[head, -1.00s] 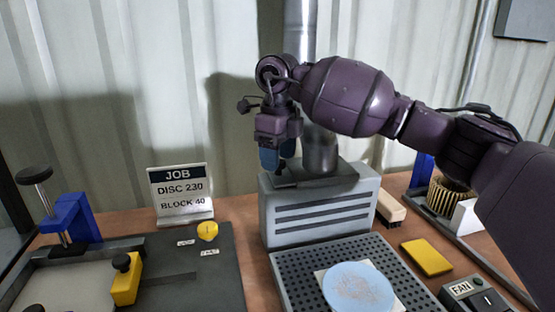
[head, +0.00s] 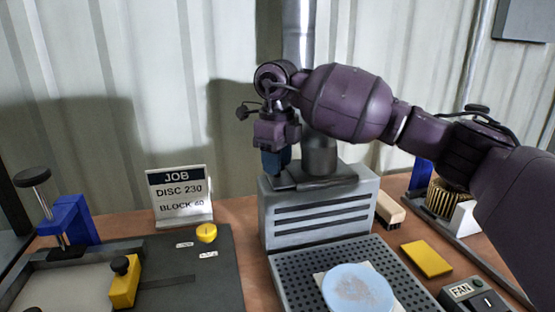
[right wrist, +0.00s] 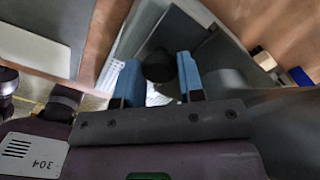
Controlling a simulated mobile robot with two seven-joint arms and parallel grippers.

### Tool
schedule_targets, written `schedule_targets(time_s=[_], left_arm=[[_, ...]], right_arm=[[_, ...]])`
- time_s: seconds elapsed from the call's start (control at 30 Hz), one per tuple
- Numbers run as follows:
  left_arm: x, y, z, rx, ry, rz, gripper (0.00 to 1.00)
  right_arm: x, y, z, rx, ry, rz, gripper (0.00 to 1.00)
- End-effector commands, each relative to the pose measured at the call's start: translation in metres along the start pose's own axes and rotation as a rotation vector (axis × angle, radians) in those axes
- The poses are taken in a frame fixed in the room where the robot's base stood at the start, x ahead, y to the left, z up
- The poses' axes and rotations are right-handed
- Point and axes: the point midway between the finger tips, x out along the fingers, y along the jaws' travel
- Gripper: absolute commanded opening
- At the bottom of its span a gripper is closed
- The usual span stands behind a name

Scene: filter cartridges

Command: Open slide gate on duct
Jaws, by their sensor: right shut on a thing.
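The duct (head: 320,158) rises from the grey slotted box (head: 318,222) at the back of the bench, partly hidden behind my right arm. A dark flat slide gate plate (head: 318,181) lies at the duct's foot and extends left beneath my gripper. My right gripper (head: 277,170) points down at the plate's left end. In the right wrist view its blue fingers (right wrist: 160,78) are shut on a dark round knob (right wrist: 158,66). The knob is hidden in the head view. My left gripper is not in view.
A perforated tray (head: 290,280) with a pale blue disc (head: 357,288) is in front of the box. A job sign (head: 181,197) and yellow knob (head: 206,233) stand left. A brush (head: 390,209), yellow pad (head: 427,258) and fan switch (head: 468,292) are right.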

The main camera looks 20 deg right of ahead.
Motion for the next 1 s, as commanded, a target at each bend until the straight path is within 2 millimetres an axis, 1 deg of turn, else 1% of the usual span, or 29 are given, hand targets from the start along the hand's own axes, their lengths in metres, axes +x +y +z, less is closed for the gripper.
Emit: schedule_targets(time_s=[0.07, 0.23, 0.3, 0.43, 0.57, 0.87, 0.9, 0.97, 1.0], left_arm=[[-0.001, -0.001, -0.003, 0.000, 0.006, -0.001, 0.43], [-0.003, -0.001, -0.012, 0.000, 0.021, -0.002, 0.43], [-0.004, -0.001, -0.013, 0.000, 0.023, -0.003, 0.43], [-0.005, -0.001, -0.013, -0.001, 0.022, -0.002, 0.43], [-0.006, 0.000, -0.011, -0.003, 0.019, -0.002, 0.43], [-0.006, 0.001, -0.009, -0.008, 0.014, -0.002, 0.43], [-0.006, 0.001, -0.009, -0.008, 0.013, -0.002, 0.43], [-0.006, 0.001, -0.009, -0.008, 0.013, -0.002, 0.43], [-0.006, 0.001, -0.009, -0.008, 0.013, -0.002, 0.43]], right_arm=[[-0.002, 0.006, 0.006, -0.002, -0.002, 0.000, 0.00], [-0.004, 0.029, 0.028, -0.003, -0.003, -0.001, 0.00], [-0.004, 0.039, 0.038, -0.003, -0.004, -0.001, 0.00], [-0.003, 0.051, 0.051, -0.003, -0.003, -0.001, 0.00], [-0.001, 0.056, 0.056, 0.000, -0.002, -0.001, 0.00], [-0.001, 0.056, 0.057, 0.002, -0.001, -0.001, 0.00], [-0.001, 0.056, 0.057, 0.002, -0.001, -0.001, 0.41], [-0.001, 0.056, 0.057, 0.002, -0.001, -0.001, 0.51], [-0.001, 0.056, 0.057, 0.002, -0.001, 0.000, 0.57]])
